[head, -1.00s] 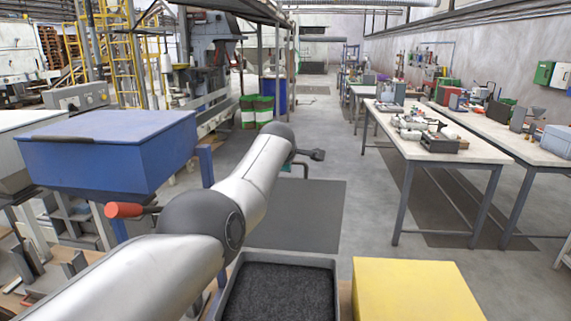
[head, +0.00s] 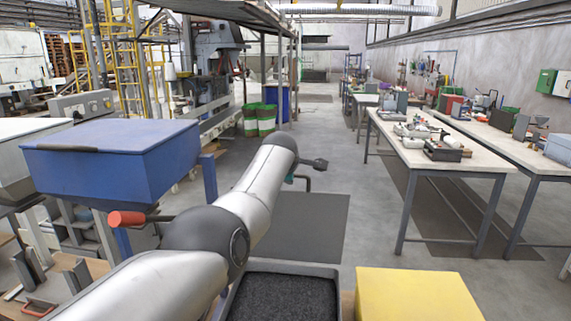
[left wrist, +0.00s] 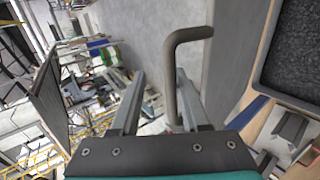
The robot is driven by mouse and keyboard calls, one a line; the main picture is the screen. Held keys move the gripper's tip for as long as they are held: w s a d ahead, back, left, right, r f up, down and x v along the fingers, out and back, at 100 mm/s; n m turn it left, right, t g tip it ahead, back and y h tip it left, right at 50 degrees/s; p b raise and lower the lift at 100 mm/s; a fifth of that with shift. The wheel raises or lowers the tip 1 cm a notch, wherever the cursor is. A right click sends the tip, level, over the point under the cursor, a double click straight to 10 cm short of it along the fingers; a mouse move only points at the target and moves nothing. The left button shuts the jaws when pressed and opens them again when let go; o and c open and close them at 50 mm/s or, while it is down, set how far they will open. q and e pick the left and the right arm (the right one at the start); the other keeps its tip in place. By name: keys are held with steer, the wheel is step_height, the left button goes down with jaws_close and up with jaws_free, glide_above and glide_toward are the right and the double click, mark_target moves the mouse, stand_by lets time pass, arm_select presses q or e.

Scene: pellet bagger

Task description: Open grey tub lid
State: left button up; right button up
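A light grey tub with a closed pale lid (head: 35,130) stands at the far left edge of the head view, partly cut off and partly hidden behind a blue lidded tub (head: 115,165). My left arm reaches across the head view past the blue tub. In the left wrist view my left gripper (left wrist: 160,75) has its two fingers apart. A bent dark grey bar (left wrist: 172,65) shows between and beyond the fingers, closer to the right one; I cannot tell whether it touches them. The grey tub is not clearly visible in that view. My right gripper is out of view.
A red-handled lever (head: 127,218) sticks out below the blue tub. An open grey bin of dark pellets (head: 243,271) and a yellow block (head: 415,293) are at the bottom. Workbenches (head: 395,128) stand at right. Open floor lies between.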

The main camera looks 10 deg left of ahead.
arm_select(q)
steer(key=shift+p+v, duration=0.65)
steer(key=shift+v, duration=1.1)
steer(key=b+v, duration=0.1)
steer(key=v, duration=1)
steer(key=shift+s+r, duration=0.15)
steer(key=shift+s, duration=0.1)
